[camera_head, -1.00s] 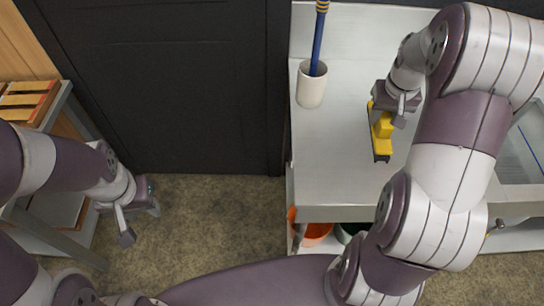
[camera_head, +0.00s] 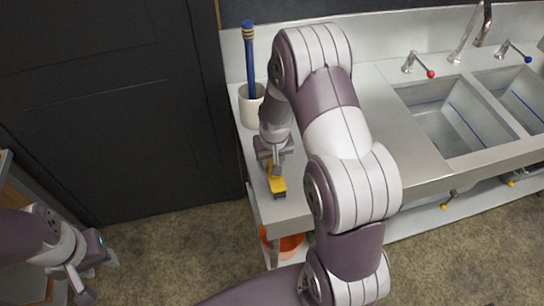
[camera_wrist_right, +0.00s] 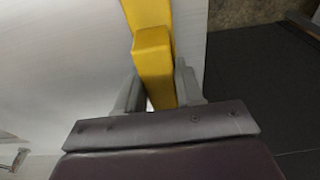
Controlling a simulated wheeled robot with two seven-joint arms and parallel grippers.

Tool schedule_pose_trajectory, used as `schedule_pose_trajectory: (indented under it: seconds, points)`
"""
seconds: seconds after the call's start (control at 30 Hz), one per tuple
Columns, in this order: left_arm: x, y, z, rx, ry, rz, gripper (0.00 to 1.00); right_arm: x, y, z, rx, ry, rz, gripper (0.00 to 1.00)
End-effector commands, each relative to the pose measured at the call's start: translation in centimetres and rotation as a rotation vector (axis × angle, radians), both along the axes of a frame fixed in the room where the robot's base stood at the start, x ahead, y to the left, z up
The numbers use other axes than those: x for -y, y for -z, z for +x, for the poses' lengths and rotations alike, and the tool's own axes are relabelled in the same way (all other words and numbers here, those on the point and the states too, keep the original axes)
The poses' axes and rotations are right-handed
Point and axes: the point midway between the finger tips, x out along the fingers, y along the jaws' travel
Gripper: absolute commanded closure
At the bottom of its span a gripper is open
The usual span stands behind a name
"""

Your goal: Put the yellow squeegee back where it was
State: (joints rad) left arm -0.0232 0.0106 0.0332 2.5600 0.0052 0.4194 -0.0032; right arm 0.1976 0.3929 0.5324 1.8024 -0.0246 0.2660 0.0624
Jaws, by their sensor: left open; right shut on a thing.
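The yellow squeegee (camera_head: 277,182) is in my right gripper (camera_head: 273,160), over the left end of the steel counter in the head view. In the right wrist view the yellow squeegee (camera_wrist_right: 154,55) runs between the two grey fingers of the right gripper (camera_wrist_right: 160,95), which are shut on it. I cannot tell whether the squeegee touches the counter. Part of it is hidden by the gripper. My left gripper (camera_head: 85,275) is open and empty, low at the left, over the floor.
A white cup (camera_head: 249,106) holding a blue-handled tool (camera_head: 249,60) stands on the counter (camera_head: 395,160) behind my right gripper. A sink basin (camera_head: 455,115) with taps lies to the right. An orange container (camera_head: 290,245) sits below the counter. A dark door (camera_head: 110,110) is at the left.

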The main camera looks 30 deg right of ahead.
Motion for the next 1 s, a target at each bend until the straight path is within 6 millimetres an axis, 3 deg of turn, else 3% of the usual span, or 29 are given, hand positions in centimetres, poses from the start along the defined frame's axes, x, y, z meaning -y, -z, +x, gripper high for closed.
schedule_pose_trajectory:
  seconds: [0.37, 0.4, 0.47, 0.77, 0.87, 1.0]
  points:
    - [0.0, 0.3, 0.0, 0.0, 0.0, 0.0, 0.57, 0.0, 0.6, 0.1, 0.002, 0.0, 0.0, 0.88]
    - [0.0, 0.2, 0.0, 0.0, 0.0, 0.0, 0.57, 0.0, 0.5, 0.1, 0.002, 0.0, 0.0, 0.54]
    - [0.0, 0.2, 0.0, 0.0, 0.0, 0.0, 0.57, 0.0, 0.5, 0.0, 0.002, 0.0, 0.0, 0.38]
    - [0.0, -0.1, 0.0, 0.0, 0.0, 0.0, 0.57, 0.0, 0.1, 0.1, 0.002, 0.0, 0.0, 0.38]
    - [0.0, 0.1, 0.0, 0.0, 0.0, 0.0, 0.57, 0.0, -1.0, 0.0, 0.006, 0.0, -0.001, 0.38]
    - [0.0, 0.4, 0.0, 0.0, 0.0, 0.0, 0.57, -0.1, -4.7, -0.5, 0.009, 0.0, -0.002, 0.38]
